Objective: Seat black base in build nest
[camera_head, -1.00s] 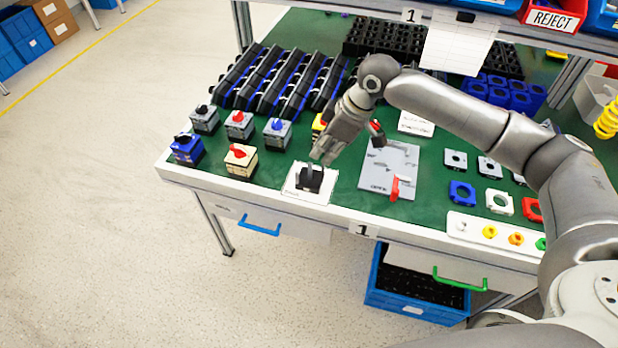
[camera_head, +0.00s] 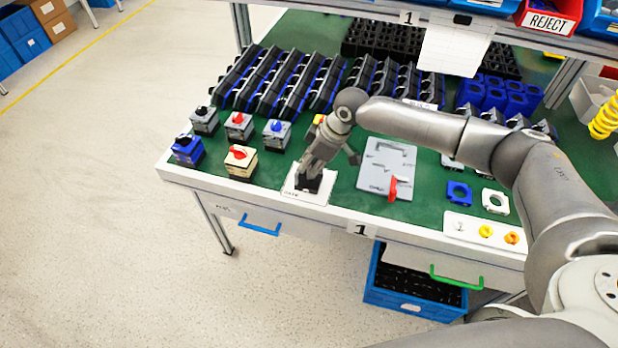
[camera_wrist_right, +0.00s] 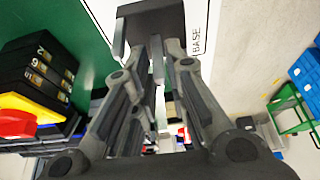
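The black base (camera_head: 309,184) stands on a white card (camera_head: 322,196) at the table's front edge. My right gripper (camera_head: 312,172) points down at it and hides its top. In the right wrist view the black base (camera_wrist_right: 150,22) lies at the fingertips (camera_wrist_right: 162,48). The fingers are close together there, but I cannot tell whether they are shut on it. A grey fixture plate (camera_head: 376,178) with recesses and a red lever (camera_head: 392,188) lies to the right; it looks like the build nest. No part is seen in it. My left gripper is out of view.
Finished switches, one with a red knob on a yellow body (camera_head: 240,160), stand to the left. Rows of sloping black racks (camera_head: 270,80) fill the back. Blue and white square parts (camera_head: 458,192) and a white tray of coloured discs (camera_head: 484,231) lie right.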

